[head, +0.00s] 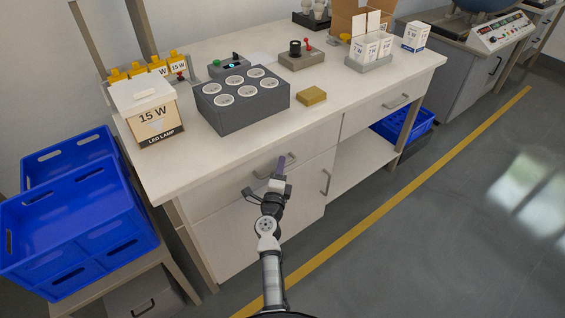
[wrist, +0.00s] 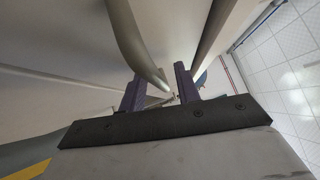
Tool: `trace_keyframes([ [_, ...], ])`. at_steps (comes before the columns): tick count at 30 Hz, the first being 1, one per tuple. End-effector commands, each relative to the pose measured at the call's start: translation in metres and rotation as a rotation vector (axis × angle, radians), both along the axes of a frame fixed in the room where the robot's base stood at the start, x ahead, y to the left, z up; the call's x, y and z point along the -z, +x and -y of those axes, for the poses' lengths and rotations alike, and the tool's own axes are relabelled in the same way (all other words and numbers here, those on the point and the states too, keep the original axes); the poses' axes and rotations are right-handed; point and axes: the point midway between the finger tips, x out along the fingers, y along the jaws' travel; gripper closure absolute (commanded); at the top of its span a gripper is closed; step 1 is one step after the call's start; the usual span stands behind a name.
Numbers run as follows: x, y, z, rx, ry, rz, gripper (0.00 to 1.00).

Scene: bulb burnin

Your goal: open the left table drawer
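The left table drawer (head: 222,191) is a pale front under the left part of the tabletop, with a curved metal handle (head: 262,173). It looks flush with the table, so closed. My gripper (head: 281,163) is at the right part of this handle and covers some of it. In the wrist view, the gripper's dark purple fingers (wrist: 158,88) stand apart. The handle bar (wrist: 135,45) runs down between them, nearer the left finger, with a gap to the right finger. Whether the bar touches the left finger is hard to tell.
Below is a cupboard door with an upright handle (head: 326,182). The right drawer (head: 375,110) is shut. On the tabletop (head: 330,88) are a grey socket block (head: 243,109), a lamp box (head: 150,112) and a yellow block (head: 312,95). Blue crates (head: 85,225) stand left. Floor in front is clear.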

Motion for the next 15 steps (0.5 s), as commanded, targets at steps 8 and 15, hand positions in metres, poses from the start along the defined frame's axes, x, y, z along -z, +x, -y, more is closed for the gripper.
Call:
trace_keyframes([
  [8, -0.0002, -0.0001, -0.0006, 0.000, 0.000, 0.000, 0.68],
  [15, -0.0002, -0.0002, -0.0005, 0.000, 0.000, 0.000, 0.90],
])
